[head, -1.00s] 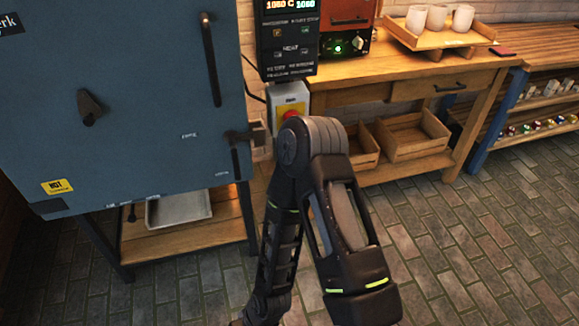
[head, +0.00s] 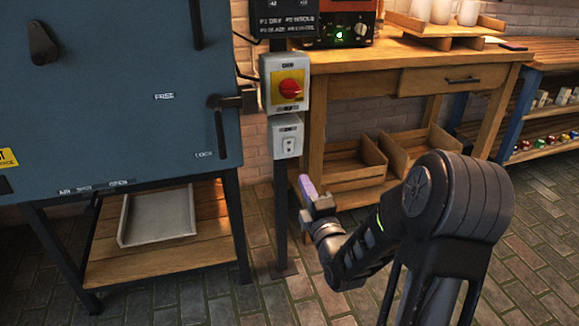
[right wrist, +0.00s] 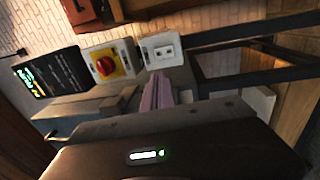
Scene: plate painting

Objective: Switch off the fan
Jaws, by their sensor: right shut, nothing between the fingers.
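A small white box (head: 287,136) with a rocker switch (head: 289,145) is on the dark post beside the kiln; its label is too small to read. No fan itself is recognisable. The box also shows in the right wrist view (right wrist: 163,50), just beyond the fingertips. My right gripper (head: 305,186) is shut and empty, below and slightly right of the box, apart from it. Its purple fingers show in the right wrist view (right wrist: 157,92), pointing towards the box. My left gripper is not in view.
Above the white box is a yellow-and-white box with a red rotary knob (head: 290,90), under a black control panel (head: 285,21). The blue kiln (head: 110,100) with its latch (head: 232,101) stands left. A wooden table (head: 390,75) with crates below stands right.

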